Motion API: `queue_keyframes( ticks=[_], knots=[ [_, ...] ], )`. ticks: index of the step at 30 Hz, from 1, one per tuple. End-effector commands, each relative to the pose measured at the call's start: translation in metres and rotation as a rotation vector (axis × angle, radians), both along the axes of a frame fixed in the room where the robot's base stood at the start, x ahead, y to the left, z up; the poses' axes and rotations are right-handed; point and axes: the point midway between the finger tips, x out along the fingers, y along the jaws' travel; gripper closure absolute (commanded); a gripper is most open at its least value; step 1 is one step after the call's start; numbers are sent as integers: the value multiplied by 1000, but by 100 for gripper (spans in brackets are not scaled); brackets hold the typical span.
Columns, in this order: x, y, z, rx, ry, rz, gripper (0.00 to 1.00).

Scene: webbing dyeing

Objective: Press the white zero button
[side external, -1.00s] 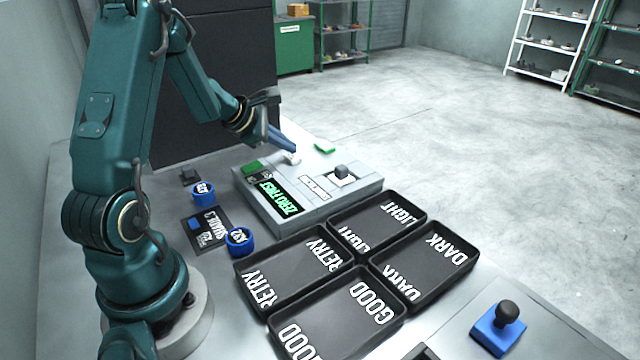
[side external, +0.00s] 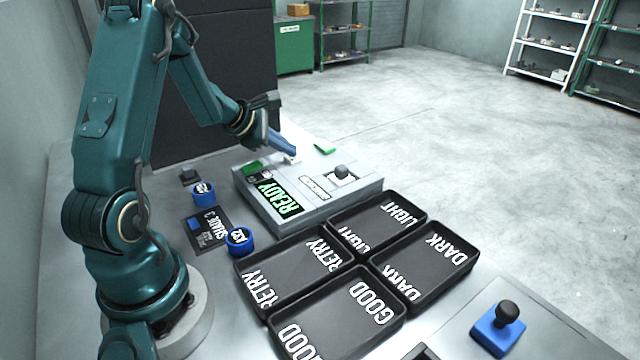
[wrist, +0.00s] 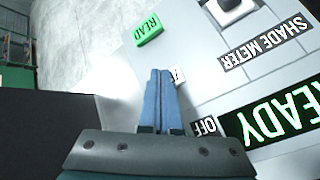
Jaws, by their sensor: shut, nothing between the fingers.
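The white zero button (wrist: 178,75) shows in the wrist view at the right side of my fingertips, partly hidden by them. In the side view the white button (side external: 293,160) sits under my fingertips on the far part of the grey shade meter (side external: 340,195). My gripper (wrist: 161,75) is shut and empty, with its blue fingers together. In the side view my gripper (side external: 290,152) points down at the button. It looks to be touching or just over it; I cannot tell which. The meter's display (side external: 283,197) reads READY in green.
Black trays (side external: 352,262) lie in front. Blue-ringed pucks (side external: 239,243) are at the left, and a blue stamp-like block (side external: 497,332) is at the right.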

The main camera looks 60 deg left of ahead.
Motion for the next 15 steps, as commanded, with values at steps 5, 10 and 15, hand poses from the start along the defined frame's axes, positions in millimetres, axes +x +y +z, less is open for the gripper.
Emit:
queue_keyframes(
  ticks=[5, 10, 15],
  knots=[
    [0, 0, -2, 0, 1, -1, 100],
    [0, 0, -2, 0, 1, 0, 100],
    [0, 0, 3, 1, 0, -1, 100]
  ],
)
